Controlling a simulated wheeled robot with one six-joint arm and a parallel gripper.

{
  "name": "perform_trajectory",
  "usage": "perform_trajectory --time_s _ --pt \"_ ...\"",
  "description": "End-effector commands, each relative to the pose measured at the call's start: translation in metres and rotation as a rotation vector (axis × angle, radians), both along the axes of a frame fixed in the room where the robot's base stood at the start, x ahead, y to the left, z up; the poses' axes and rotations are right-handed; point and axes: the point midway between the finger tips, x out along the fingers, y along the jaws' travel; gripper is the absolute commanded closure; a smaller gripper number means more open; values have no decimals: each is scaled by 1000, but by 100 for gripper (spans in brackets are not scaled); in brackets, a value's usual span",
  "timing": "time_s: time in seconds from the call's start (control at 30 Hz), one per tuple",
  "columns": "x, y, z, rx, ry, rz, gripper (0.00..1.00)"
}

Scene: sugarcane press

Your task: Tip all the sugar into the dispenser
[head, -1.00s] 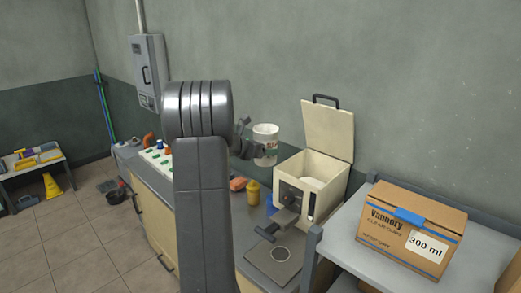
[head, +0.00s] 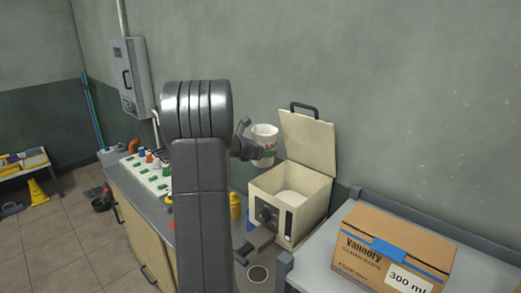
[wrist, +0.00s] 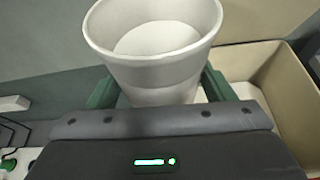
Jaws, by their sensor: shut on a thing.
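In the wrist view the open dispenser (wrist: 290,105) lies to the right, below the cup.
A cardboard cup box (head: 385,250) stands on a grey side table (head: 480,265) at right. A yellow bottle (head: 235,207) stands on the counter left of the dispenser. My arm hides part of the counter.

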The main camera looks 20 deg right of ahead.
Motion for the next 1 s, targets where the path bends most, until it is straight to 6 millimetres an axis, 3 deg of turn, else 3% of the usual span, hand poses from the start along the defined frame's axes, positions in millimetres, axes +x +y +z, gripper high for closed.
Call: perform_trajectory --time_s 0.7,1.0 --pt "-19 -12 10 217 -379 -2 63" --pt "-19 -11 9 227 -394 0 63"
